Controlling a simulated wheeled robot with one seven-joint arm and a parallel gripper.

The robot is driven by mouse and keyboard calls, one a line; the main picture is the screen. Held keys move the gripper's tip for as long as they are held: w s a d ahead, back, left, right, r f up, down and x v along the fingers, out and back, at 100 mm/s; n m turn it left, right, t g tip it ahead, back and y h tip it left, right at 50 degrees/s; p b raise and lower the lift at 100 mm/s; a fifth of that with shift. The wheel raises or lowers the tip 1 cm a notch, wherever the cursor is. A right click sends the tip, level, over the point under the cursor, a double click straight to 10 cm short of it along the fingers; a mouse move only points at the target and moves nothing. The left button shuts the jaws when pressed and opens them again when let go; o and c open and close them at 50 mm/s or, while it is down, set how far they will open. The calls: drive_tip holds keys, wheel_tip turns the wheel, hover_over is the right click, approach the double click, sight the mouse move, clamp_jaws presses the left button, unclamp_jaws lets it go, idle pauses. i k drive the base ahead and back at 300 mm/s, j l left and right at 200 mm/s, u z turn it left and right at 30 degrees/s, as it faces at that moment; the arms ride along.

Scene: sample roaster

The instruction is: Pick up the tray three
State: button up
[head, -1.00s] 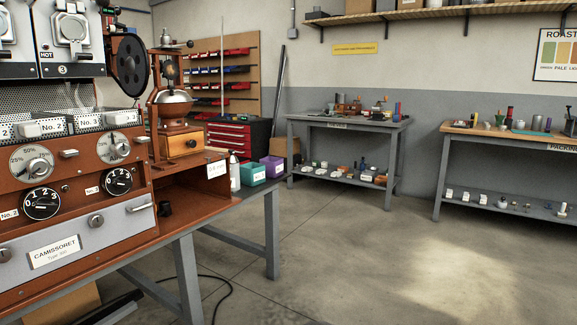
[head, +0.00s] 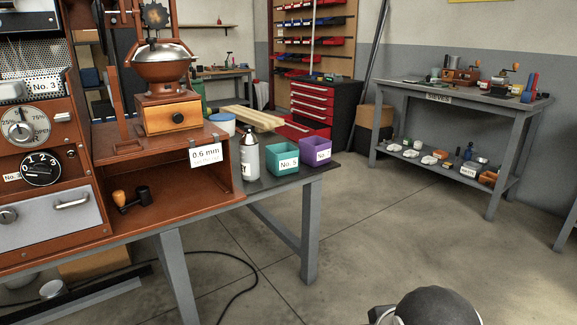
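At the left edge of the head view is the roaster's tray three, a pale tray front with a white label (head: 45,87) reading "No. 3". It sits in the brown roaster cabinet above a percentage dial and a numbered black dial. Its left side is cut by the picture edge. My gripper is not in view. A dark rounded part of my arm (head: 437,306) shows at the bottom right, far from the tray.
Another workbench (head: 460,100) stands at the back right. The floor (head: 370,230) between is open.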

sight(28, 88)
drive_tip(key=u, duration=1.5)
